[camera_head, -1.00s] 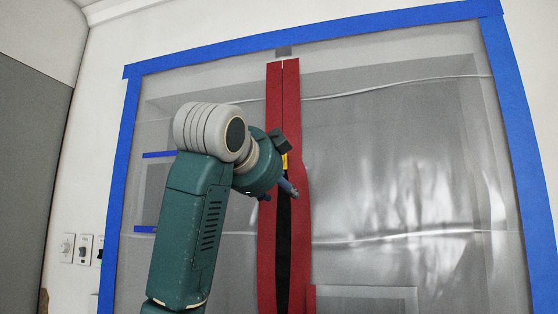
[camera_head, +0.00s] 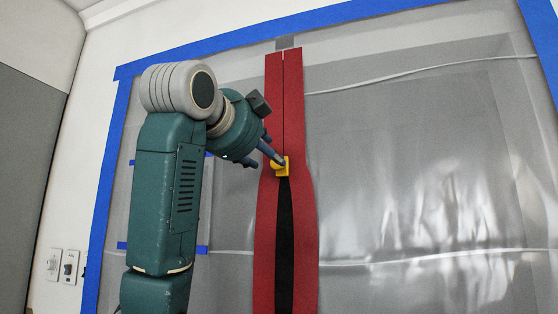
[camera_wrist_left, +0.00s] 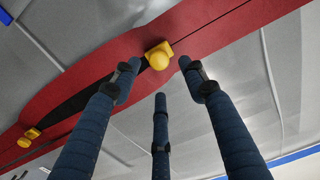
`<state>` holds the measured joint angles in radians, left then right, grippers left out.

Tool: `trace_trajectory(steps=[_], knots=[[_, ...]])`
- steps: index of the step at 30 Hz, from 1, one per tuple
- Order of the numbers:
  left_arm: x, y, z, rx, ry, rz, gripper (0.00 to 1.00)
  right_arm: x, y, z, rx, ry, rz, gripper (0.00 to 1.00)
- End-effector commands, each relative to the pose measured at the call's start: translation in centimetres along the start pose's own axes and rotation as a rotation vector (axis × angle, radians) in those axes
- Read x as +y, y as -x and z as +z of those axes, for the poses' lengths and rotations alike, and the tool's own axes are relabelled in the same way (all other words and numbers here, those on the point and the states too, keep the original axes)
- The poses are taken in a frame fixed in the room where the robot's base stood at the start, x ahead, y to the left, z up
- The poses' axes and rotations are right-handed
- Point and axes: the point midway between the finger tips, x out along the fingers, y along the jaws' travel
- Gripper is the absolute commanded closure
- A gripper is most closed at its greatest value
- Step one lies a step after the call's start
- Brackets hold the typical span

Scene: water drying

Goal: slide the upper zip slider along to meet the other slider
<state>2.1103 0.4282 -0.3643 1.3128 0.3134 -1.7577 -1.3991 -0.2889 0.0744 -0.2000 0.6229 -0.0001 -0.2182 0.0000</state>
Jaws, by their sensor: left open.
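The red zip strip (camera_head: 295,100) runs down the plastic sheet. The yellow upper slider (camera_head: 281,166) sits on it, at the top of a black lens-shaped gap. It also shows in the left wrist view (camera_wrist_left: 158,57) as a yellow base with a round knob. The other yellow slider (camera_wrist_left: 30,135) is at the far end of the gap in the wrist view and is not visible in the head view. My left gripper (camera_head: 268,158) is open at the upper slider's left side. In the wrist view its spread fingers (camera_wrist_left: 157,72) flank the knob; contact is unclear. My right gripper is out of view.
The translucent plastic sheet (camera_head: 430,150) is framed by blue tape (camera_head: 330,28). White wall plates (camera_head: 61,265) are at lower left. The space right of the strip is clear of objects.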

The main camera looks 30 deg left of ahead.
Motion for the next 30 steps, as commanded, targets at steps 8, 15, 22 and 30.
trace_trajectory(steps=[8, 15, 22, 30], knots=[[-0.2, -5.5, 0.1, 0.000, 0.001, 0.005, 0.57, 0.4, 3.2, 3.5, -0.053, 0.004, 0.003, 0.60], [-0.1, -7.8, 0.1, -0.001, 0.001, 0.002, 0.57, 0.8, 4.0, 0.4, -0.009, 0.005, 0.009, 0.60], [0.0, -8.0, 0.1, -0.001, 0.001, 0.001, 0.57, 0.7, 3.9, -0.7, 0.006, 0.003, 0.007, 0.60], [0.1, -8.0, 0.0, 0.000, 0.000, 0.002, 0.93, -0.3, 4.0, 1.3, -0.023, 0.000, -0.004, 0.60]])
